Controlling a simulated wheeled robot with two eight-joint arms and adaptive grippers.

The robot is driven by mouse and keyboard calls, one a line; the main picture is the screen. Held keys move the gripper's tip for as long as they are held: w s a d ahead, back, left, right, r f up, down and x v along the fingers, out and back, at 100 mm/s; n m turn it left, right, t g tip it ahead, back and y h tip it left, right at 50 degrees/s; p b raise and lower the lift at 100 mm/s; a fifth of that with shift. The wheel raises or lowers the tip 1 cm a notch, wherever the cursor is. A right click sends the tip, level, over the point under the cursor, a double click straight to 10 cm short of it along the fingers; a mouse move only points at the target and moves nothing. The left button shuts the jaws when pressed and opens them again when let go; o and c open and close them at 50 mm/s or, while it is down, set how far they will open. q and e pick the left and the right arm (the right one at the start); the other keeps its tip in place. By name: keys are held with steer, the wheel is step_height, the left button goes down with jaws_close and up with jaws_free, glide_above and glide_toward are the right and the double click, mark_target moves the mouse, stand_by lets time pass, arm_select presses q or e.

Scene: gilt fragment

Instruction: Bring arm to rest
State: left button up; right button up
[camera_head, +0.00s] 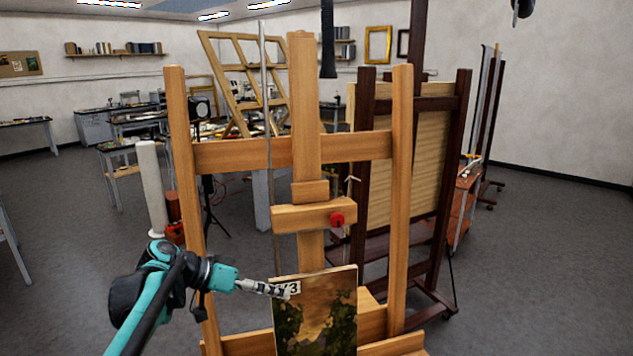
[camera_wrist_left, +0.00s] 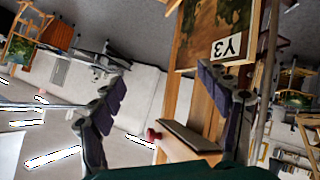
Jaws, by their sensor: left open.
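My left arm (camera_head: 150,295) comes in from the lower left of the head view. Its gripper (camera_head: 285,289) is at the upper left corner of a painting (camera_head: 318,325), in front of or beside its white label. In the left wrist view the gripper (camera_wrist_left: 165,98) has its two dark padded fingers wide apart, with nothing between them. The painting (camera_wrist_left: 205,35) with its label, reading Y3, shows at the top, close to one finger. I cannot tell whether they touch. My right gripper is in neither view.
The painting stands on a light wooden easel (camera_head: 305,155). A red knob (camera_head: 337,219) is on its crosspiece. A dark easel (camera_head: 455,180) stands behind at the right. Workbenches (camera_head: 125,160) and a white cylinder (camera_head: 152,190) are at the left.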

arm_select(q)
steer(key=s+a+f+n+y+b, duration=0.2)
steer(key=s+f+y, duration=0.1)
steer(key=s+f, duration=0.5)
steer(key=s+a+f+n+t+y+b, duration=0.1)
steer(key=s+a+f+n+y+b, duration=0.1)
steer(key=s+f, duration=0.6)
steer(key=s+a+f+n+t+y+b, duration=0.1)
steer(key=s+a+f+n+y+b, duration=0.1)
steer(key=s+f+y, duration=0.3)
steer(key=s+f+b, duration=0.1)
steer(key=s+f, duration=0.2)
steer(key=shift+a+b, duration=0.25)
steer(key=shift+b, duration=0.15)
steer(key=shift+f, duration=0.1)
